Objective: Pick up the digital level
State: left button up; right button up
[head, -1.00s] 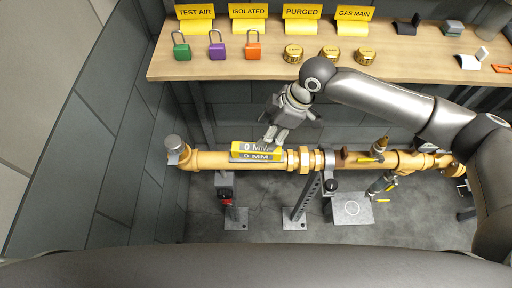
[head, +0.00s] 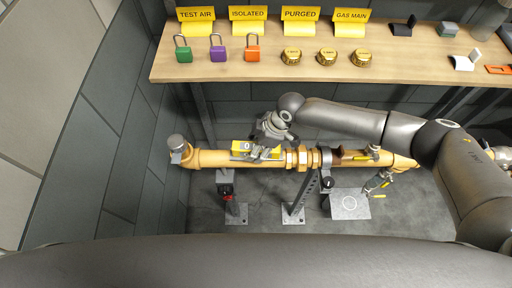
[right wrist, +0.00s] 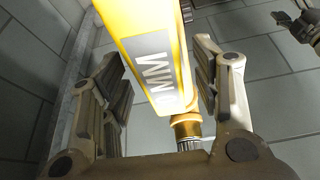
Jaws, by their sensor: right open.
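The digital level (head: 241,147) is a yellow box with a grey display, lying on the yellow gas pipe (head: 211,159) left of its brass union. My right gripper (head: 261,152) is above the level and covers its right part in the head view. In the right wrist view the level (right wrist: 160,55) stands between the two spread fingers of my right gripper (right wrist: 158,65), with "MM" readable on its display. The fingers are open, with gaps visible beside the level.
A wooden shelf (head: 400,68) behind the pipe bears yellow signs, a green padlock (head: 183,53), a purple one (head: 217,53), an orange one (head: 252,53) and brass caps (head: 327,57). Pipe stands (head: 293,212) are below.

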jog(key=shift+c, duration=0.5)
jog(key=c, duration=1.1)
jog(key=shift+r, duration=0.15)
